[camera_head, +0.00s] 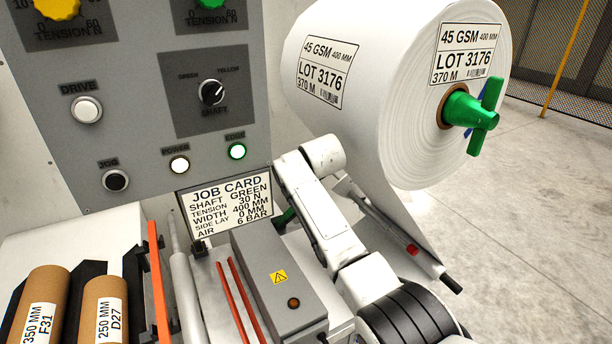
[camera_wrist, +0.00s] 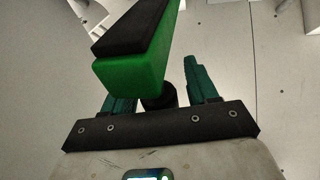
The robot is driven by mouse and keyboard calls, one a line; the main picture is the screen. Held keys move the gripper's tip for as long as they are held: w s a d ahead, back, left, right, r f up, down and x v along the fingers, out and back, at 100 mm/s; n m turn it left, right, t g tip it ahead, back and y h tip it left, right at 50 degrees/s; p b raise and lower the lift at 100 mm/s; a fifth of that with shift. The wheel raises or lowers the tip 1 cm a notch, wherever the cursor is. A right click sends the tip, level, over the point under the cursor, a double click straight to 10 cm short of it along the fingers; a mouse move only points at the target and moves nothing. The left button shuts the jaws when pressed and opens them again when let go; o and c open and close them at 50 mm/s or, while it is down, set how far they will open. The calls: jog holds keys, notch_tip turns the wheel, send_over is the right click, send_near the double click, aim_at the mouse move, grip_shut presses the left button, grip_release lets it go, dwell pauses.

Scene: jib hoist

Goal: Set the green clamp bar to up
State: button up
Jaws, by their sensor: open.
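A green bar (camera_wrist: 134,76) with a black top face, which looks like the clamp bar, rises from lower middle to the top in the wrist view. It stands close in front of my gripper (camera_wrist: 160,85) and covers part of the left finger. A black round post (camera_wrist: 158,98) shows between the fingers, below the bar. The two teal fingers are apart, and I see nothing gripped. In the head view my arm hides most of this area; only a small dark green piece (camera_head: 285,216) shows beside it, and I cannot tell what it belongs to.
A white paper roll (camera_head: 345,75) with a green handled shaft end (camera_head: 468,110) hangs at upper right. A grey control panel (camera_head: 140,150) and job card (camera_head: 225,205) stand left of my arm. A grey box (camera_head: 280,280) and cardboard cores (camera_head: 105,305) lie below. Open floor is at right.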

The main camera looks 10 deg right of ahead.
jog(key=b+v, duration=0.1)
jog(key=v, duration=0.9)
jog(key=shift+s+r, duration=0.25)
jog(key=shift+s, duration=0.05)
